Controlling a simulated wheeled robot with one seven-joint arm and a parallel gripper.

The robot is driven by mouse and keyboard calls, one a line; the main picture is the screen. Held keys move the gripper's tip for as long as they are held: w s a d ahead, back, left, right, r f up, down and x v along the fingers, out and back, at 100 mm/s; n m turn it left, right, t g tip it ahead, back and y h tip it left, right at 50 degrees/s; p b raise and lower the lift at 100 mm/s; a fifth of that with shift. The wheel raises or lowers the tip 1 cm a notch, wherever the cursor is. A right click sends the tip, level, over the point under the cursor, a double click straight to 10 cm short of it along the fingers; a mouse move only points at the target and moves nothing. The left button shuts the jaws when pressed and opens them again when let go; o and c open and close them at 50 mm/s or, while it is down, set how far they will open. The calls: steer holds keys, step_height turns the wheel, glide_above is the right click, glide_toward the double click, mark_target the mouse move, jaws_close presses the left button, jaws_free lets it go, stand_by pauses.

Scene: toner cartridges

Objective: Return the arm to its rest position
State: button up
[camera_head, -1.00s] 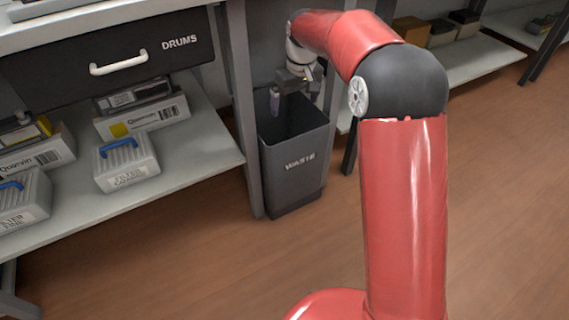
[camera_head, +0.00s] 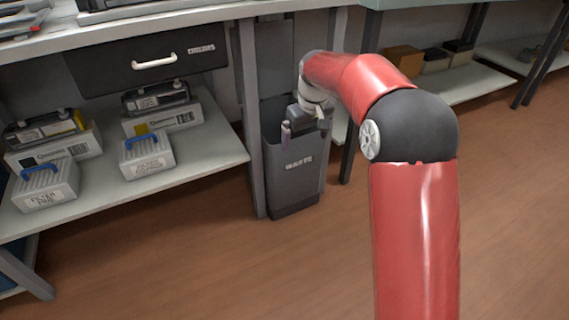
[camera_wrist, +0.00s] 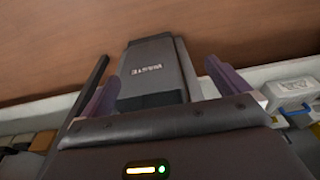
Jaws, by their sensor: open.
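My gripper (camera_head: 305,130) hangs at the end of my red arm, in front of or over the top of the dark grey waste bin (camera_head: 292,178) in the head view. In the wrist view the two fingers of my gripper (camera_wrist: 161,85) stand wide apart with nothing between them. The waste bin also shows in that view (camera_wrist: 148,62), beyond the fingers, its label facing up the picture. My wrist hides part of the bin's mouth in the head view, and its contents do not show.
A bench with a black DRUMS drawer (camera_head: 150,62) stands left of the bin. Its lower shelf (camera_head: 190,168) holds boxes and blue-handled filter cases (camera_head: 146,155). A bench leg (camera_head: 252,120) stands close beside the bin. Open brown floor (camera_head: 200,265) lies in front.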

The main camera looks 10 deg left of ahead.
steer(key=shift+r, duration=0.1)
steer(key=s+d+r+m+t+p, duration=0.2)
steer(key=s+d+r+m+p, duration=0.1)
steer(key=s+d+r, duration=0.85)
steer(key=s+d+m+t+p, duration=0.1)
steer(key=s+d+m, duration=0.1)
steer(key=s, duration=0.9)
steer(key=s+d+m+t+h+p, duration=0.1)
steer(key=s+d, duration=0.3)
steer(key=s, duration=0.8)
steer(key=shift+s+m, duration=0.15)
steer(key=shift+m, duration=0.25)
steer(key=shift+d, duration=0.1)
